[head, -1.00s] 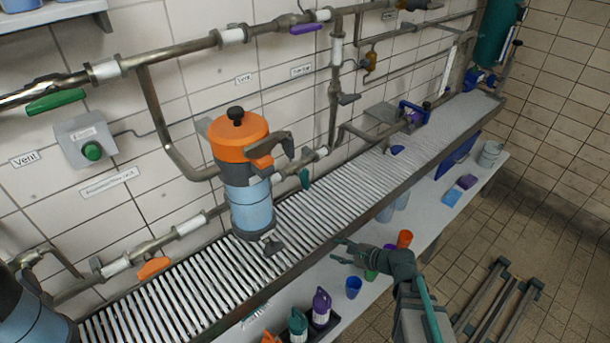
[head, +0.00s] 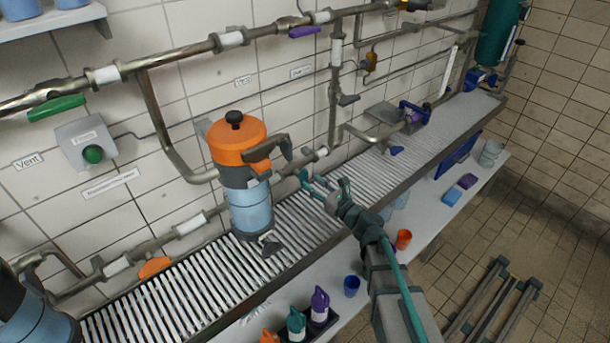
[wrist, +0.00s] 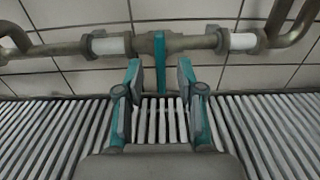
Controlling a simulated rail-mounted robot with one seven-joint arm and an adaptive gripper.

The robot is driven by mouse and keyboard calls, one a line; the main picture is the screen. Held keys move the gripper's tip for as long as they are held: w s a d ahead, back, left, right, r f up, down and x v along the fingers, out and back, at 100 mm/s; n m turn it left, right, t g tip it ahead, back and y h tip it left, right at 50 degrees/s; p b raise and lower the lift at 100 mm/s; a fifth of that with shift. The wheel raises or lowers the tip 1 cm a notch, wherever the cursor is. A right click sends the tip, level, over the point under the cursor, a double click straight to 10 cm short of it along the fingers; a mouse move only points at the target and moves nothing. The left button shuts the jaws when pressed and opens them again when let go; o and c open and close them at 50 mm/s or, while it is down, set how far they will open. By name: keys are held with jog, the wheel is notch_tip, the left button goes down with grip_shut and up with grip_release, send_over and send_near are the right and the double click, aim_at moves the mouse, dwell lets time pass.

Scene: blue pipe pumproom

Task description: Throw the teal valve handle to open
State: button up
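The teal valve handle (wrist: 159,62) shows in the wrist view on a metal pipe valve, pointing straight down from the valve body, between two white pipe collars. In the head view the teal handle (head: 304,178) is a small piece right of the orange-topped canister, just beyond my fingertips. My gripper (head: 312,187) is over the slatted rack. In the wrist view my gripper (wrist: 159,80) is open, with its two fingers apart on either side of the handle's line. The handle appears ahead of the fingertips; I cannot tell whether it is between them.
The orange-topped canister (head: 238,140) stands close left of my gripper on the slatted rack (head: 290,215). The pipe (wrist: 50,50) runs along the tiled wall. Cups and bottles (head: 320,303) stand on the lower shelf. An orange handle (head: 155,267) is further left.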

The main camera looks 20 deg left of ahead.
aim_at(307, 179)
jog(key=p+x, duration=0.1)
jog(key=x, duration=0.3)
jog(key=shift+w+a, duration=0.2)
jog(key=shift+a, duration=0.15)
grip_shut()
